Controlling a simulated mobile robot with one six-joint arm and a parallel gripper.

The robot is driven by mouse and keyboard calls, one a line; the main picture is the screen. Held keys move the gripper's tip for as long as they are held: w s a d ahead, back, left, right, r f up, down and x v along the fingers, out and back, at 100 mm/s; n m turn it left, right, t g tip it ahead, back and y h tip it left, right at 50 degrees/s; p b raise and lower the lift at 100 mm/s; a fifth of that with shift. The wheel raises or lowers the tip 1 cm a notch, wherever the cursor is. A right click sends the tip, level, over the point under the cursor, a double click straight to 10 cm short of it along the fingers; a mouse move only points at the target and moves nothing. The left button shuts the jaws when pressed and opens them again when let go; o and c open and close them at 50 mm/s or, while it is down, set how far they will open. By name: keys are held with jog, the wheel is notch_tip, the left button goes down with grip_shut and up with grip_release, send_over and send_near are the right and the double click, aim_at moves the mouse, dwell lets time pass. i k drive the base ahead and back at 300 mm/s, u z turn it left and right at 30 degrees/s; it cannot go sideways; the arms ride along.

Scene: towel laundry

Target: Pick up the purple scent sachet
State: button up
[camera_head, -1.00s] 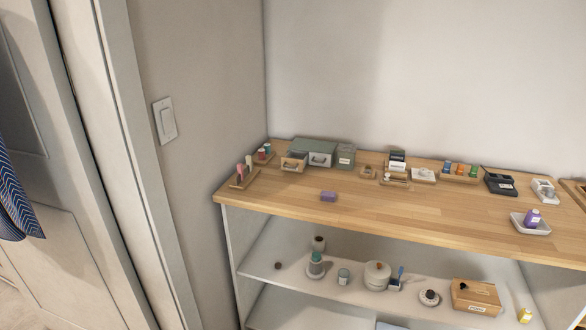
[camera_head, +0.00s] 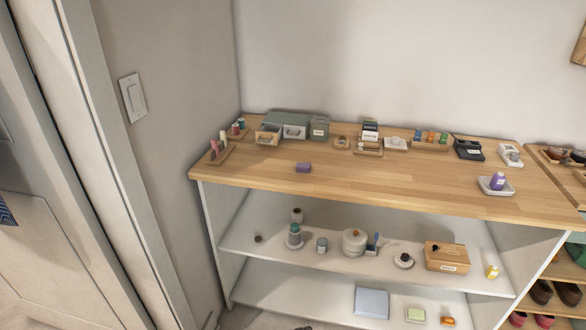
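A small purple block-shaped item (camera_head: 303,167), which looks like the scent sachet, lies alone on the wooden top of the shelf unit (camera_head: 390,187), left of its middle and near the front edge. A purple container with a pale label (camera_head: 497,181) stands in a white dish (camera_head: 496,190) at the right of the same top. My gripper is not in view, so whether it is open or shut is hidden.
Along the back of the top stand a grey-green drawer box (camera_head: 288,124), a lidded grey box (camera_head: 319,128) and a black tray (camera_head: 467,149). A wooden holder (camera_head: 217,152) is at the left end. Wood around the purple block is clear. Lower shelves hold jars and a wooden box (camera_head: 446,257).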

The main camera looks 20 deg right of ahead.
aim_at(302, 167)
jog(key=u, duration=0.35)
jog(key=k, duration=0.2)
jog(key=u, duration=3.1)
jog(key=k, duration=1.6)
jog(key=z, duration=0.4)
